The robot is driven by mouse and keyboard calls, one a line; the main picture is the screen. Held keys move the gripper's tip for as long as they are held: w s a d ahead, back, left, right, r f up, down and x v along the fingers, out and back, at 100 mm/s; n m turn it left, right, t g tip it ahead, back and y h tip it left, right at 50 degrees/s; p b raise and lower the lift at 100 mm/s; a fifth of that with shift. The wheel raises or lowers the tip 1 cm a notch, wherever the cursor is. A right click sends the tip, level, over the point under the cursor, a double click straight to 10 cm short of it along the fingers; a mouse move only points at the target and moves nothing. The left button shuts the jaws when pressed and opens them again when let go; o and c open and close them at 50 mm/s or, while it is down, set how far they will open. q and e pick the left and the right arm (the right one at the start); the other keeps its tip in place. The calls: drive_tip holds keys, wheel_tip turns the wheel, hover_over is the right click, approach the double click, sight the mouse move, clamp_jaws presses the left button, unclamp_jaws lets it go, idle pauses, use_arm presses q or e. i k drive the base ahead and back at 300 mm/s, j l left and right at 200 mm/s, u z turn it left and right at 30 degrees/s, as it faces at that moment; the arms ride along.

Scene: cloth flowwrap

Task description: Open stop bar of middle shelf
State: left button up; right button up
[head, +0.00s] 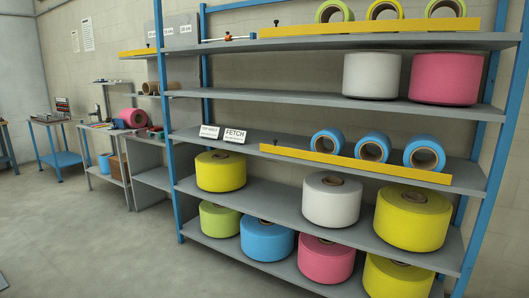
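A blue-framed rack with grey shelves (215,105) fills the right half of the head view. A long yellow stop bar (350,167) lies along the front edge of the middle shelf (262,140). It runs from left of the shelf's centre to near the right post, and a small dark knob (275,139) stands at its left end. Three blue rolls (326,141) lie on their sides behind the bar, their hollow cores facing me. The bar is across the front of these rolls. Neither of my grippers is in view.
Another yellow bar (370,28) fronts rolls on the top shelf. Several large rolls (330,200) stand lower. Grey floor (90,240) left of the rack is clear.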

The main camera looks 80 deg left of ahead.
sight(429, 176)
drive_tip(key=u, duration=2.2)
drive_tip(key=i+u, duration=0.15)
